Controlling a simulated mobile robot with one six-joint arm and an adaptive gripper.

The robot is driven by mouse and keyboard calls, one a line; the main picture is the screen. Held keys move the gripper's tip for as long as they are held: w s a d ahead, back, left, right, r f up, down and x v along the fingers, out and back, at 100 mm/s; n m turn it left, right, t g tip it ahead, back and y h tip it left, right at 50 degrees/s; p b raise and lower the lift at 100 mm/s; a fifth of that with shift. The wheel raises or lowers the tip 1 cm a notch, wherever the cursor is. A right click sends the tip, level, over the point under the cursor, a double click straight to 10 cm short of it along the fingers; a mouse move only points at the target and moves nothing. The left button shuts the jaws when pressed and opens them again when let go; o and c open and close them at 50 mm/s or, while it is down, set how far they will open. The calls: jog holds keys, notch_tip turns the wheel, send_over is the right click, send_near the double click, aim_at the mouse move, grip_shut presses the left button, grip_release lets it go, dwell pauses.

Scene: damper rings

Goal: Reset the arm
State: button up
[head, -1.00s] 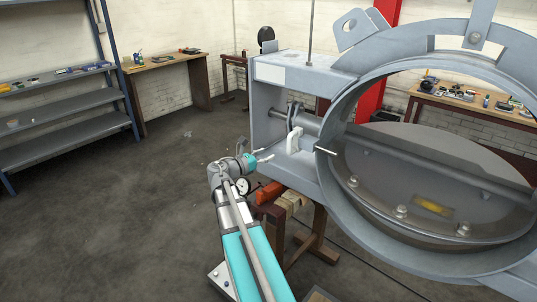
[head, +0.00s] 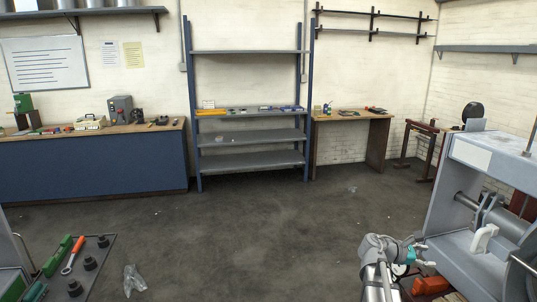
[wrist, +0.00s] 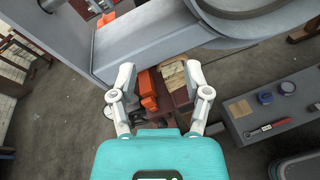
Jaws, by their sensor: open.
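My gripper (head: 417,252) is at the lower right of the head view, left of the grey damper housing (head: 472,155). In the wrist view my gripper (wrist: 160,78) has its two fingers spread, with nothing between them. The white lever (head: 482,238) on the housing's shaft is to the right of the gripper, apart from it. The grey damper body (wrist: 150,38) fills the top of the wrist view. The damper ring is mostly outside the head view.
An orange object (head: 430,285) lies below the gripper. A blue-fronted bench (head: 90,165), a shelf rack (head: 250,138) and a wooden table (head: 350,117) line the wall. The middle floor is clear.

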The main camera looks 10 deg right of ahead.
jog(key=s+a+f+m+y, duration=0.1)
jog(key=a+f+m+y, duration=0.3)
jog(key=a, duration=0.9)
jog(key=s+a+f+m+t+y+p, duration=0.1)
jog(key=a+f+m+y, duration=0.3)
jog(key=a, duration=0.9)
jog(key=s+a+f+m+y, duration=0.2)
jog(key=a+f+m+y, duration=0.2)
jog(key=a, duration=0.9)
jog(key=m+y, duration=0.1)
jog(key=y, duration=0.2)
jog(key=shift+s+a+f+m+p, duration=0.15)
jog(key=shift+s+m+p, duration=0.15)
jog(key=shift+s+p, duration=0.1)
